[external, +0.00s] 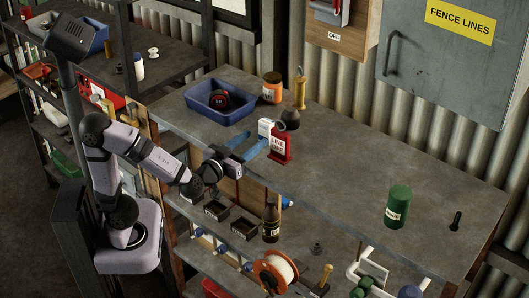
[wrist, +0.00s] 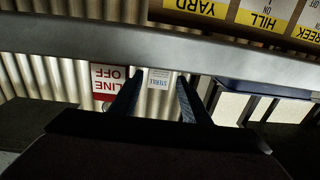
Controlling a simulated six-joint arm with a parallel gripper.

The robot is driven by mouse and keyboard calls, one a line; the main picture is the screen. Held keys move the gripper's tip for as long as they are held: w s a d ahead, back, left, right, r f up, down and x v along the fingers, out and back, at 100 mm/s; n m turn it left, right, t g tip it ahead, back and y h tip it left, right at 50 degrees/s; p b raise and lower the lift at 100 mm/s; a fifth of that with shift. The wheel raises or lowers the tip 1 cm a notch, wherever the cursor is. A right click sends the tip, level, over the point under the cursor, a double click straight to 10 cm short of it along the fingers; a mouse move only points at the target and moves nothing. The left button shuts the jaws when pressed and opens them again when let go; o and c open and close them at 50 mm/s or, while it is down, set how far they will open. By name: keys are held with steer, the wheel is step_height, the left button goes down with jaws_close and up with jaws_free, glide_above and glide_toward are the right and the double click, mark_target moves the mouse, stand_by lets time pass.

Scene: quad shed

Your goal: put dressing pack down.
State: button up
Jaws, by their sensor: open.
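The dressing pack looks to be the small white box marked STERILE (wrist: 159,78), seen upside down between my fingertips in the wrist view.
A blue tray (external: 246,112) holding a red and black object is left of the pack. A green canister (external: 397,206) is far right. The bench between is clear.

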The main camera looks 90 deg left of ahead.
mark_target(263, 124)
steer(key=r+h+p, duration=0.1)
steer(key=r+p, duration=0.1)
steer(key=p, duration=0.1)
steer(key=a+r+g+p, duration=0.1)
steer(key=p, duration=0.2)
steer(key=shift+s+r+h, duration=0.2)
steer(key=shift+r+h, duration=0.15)
steer(key=shift+h, duration=0.05)
steer(key=shift+d+r+m+g+h+p, duration=0.1)
steer(key=shift+r+m+g+h+p, duration=0.35)
steer(key=shift+p, duration=0.65)
steer(key=shift+w+f, duration=0.15)
steer(key=shift+x, duration=0.95)
steer(key=shift+w+x, duration=0.2)
steer(key=shift+x, duration=2.45)
steer(key=shift+d, duration=0.15)
steer(key=c, duration=0.9)
